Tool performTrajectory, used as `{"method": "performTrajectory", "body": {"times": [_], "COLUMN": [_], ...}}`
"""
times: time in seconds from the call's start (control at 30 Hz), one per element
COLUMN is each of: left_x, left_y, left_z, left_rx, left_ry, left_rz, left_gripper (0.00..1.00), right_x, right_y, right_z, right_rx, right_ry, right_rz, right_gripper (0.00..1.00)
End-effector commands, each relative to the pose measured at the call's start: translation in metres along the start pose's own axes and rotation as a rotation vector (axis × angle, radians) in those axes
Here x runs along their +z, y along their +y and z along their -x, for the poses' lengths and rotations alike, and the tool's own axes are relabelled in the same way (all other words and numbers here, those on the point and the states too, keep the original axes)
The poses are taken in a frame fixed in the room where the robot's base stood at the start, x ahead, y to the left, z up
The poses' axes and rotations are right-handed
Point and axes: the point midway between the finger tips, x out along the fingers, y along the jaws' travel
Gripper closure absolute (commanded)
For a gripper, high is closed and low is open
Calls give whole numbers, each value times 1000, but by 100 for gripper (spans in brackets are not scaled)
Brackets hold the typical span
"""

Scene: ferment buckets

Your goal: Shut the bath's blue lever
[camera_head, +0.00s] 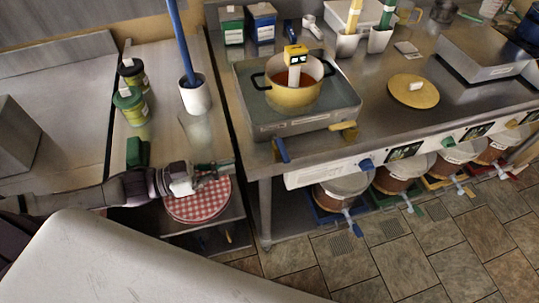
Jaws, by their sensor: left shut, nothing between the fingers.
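The bath (275,128) is a shallow metal basin on the right counter, with a yellow pot (294,97) standing in it. Its blue lever (281,150) is at the front left corner and points down over the counter's front edge. A yellow lever (344,129) sits farther right on the bath's front side. My left gripper (224,168) is shut and empty, left of the blue lever and apart from it, over the red checked round cloth. My right gripper is not in view.
The red checked cloth (196,203) lies at the left counter's front. A white cup (195,98) with a blue-handled tool and green jars (131,106) stand behind. Buckets (340,190) with taps stand below the right counter. A yellow lid (412,92) lies right of the bath.

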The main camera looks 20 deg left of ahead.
Motion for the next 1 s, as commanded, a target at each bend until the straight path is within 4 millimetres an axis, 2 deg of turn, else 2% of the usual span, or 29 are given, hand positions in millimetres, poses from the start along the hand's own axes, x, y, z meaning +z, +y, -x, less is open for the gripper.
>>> {"method": "performTrajectory", "body": {"times": [0.1,0.3,0.5,0.7,1.0], "left_x": [-4,-4,-2,0,0], "left_y": [-1,0,0,0,0], "left_z": [-28,-70,-98,-109,-109], "left_rx": [-1,0,-1,-1,-1], "left_ry": [7,5,0,-2,-2], "left_rz": [-1,0,1,2,2], "left_gripper": [100,100,100,100,100], "right_x": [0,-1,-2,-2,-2], "right_y": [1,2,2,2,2], "right_z": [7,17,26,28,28], "right_rx": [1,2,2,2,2], "right_ry": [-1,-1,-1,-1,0], "right_rz": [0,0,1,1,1], "right_gripper": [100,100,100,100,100]}}
